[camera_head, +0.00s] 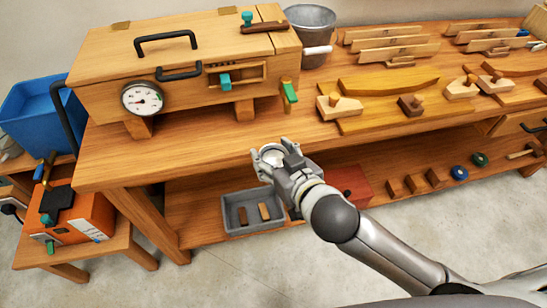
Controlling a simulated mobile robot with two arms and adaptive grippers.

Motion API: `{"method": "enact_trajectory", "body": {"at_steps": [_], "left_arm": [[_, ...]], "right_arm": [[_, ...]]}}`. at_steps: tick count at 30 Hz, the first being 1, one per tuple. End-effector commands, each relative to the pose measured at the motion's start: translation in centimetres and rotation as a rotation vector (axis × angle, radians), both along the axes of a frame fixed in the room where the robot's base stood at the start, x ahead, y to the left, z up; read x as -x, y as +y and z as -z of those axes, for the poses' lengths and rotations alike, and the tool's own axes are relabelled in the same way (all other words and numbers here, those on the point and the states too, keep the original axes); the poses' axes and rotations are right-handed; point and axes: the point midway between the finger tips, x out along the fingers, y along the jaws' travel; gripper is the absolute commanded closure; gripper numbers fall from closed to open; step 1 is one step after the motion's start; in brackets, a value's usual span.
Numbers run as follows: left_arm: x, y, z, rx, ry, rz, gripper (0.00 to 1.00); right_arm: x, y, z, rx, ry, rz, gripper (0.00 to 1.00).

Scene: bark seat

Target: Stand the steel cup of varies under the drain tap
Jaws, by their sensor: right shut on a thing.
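My right gripper (279,154) is shut on the steel cup (269,155), a small round silvery vessel seen from above. The gripper holds it just off the front edge of the bench, below and left of the green-handled fitting. The wooden steam box (190,95) stands on the bench with a gauge on its front. A green-handled fitting (290,93) sits at its lower right end and a teal-handled fitting (225,81) on its front. I cannot tell surely which is the drain tap. My left gripper is not in view.
The bench top (190,143) is bare in front of the box. A metal bucket (311,28) stands behind its right end. Wooden forms (390,100) lie to the right. A grey tray (248,222) and a red box (352,182) are on the lower shelf.

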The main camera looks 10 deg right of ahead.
Motion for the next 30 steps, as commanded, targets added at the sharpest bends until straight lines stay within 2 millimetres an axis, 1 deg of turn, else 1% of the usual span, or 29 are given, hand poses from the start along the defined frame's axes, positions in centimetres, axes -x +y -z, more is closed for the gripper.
{"method": "enact_trajectory", "body": {"at_steps": [1,18,19,20,30], "left_arm": [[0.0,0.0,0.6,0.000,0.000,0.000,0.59],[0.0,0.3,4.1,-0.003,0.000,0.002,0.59],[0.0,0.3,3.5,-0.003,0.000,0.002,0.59],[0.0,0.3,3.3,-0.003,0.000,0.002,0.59],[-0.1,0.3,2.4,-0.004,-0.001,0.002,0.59]], "right_arm": [[-0.5,-0.3,0.5,0.001,-0.002,0.001,0.71],[-5.0,-2.3,3.4,0.001,-0.003,0.001,0.71],[-5.3,-2.5,3.0,0.001,-0.002,0.003,0.71],[-5.6,-2.6,2.9,0.001,0.000,0.003,0.71],[-8.6,-4.0,3.0,0.001,0.000,0.002,0.71]]}}
